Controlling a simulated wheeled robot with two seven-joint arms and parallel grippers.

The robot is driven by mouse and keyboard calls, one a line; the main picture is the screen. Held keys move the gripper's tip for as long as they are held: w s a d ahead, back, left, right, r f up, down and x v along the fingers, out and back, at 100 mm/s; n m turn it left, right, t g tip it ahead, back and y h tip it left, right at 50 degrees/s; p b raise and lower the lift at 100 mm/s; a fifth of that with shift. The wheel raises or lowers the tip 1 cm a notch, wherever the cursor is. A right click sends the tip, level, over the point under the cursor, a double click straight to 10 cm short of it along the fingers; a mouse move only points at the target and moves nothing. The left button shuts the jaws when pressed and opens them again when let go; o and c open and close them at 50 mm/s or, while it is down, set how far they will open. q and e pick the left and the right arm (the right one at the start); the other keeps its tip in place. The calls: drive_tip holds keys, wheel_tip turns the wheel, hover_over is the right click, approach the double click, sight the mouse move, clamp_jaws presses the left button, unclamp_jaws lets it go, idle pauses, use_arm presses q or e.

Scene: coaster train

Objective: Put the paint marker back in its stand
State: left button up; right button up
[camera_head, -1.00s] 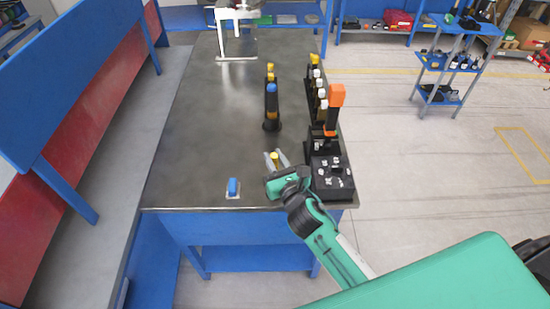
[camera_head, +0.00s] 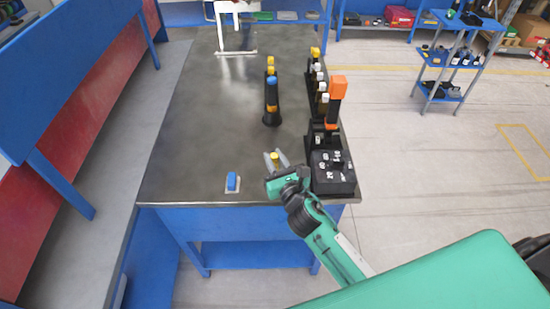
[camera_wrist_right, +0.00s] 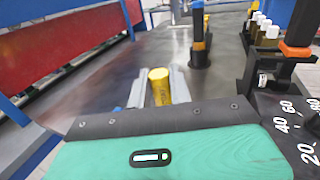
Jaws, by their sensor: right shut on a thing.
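My right gripper (camera_head: 276,158) is near the front right of the dark table and is shut on a short yellow cylinder (camera_head: 275,156), apparently the paint marker. In the right wrist view the yellow cylinder (camera_wrist_right: 161,88) stands between the two grey fingers (camera_wrist_right: 159,90), its round top facing the camera; its lower end is hidden by the gripper. A black upright holder (camera_head: 271,108) with blue and yellow parts stands beyond the gripper; it also shows in the right wrist view (camera_wrist_right: 199,56). I cannot tell which holder is the marker's stand. My left gripper is not in view.
A black block with white numbers (camera_head: 333,178) is close to the right of the gripper. Behind it stand an orange-topped black tool (camera_head: 337,100) and a row of white-capped bottles (camera_head: 320,85). A small blue item (camera_head: 232,181) lies left. The table's (camera_head: 195,120) left side is clear.

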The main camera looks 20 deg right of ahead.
drive_tip(key=shift+f, duration=0.25)
idle(0.5)
drive_tip(key=o, duration=1)
drive_tip(key=shift+s, duration=0.1)
drive_tip(key=s+b, duration=0.1)
drive_tip(key=s, duration=0.3)
drive_tip(key=s+d+b, duration=0.1)
drive_tip(key=s, duration=0.4)
drive_tip(key=s+b, duration=0.2)
drive_tip(key=s, duration=0.2)
drive_tip(key=shift+s+d, duration=0.15)
drive_tip(key=shift+s, duration=0.15)
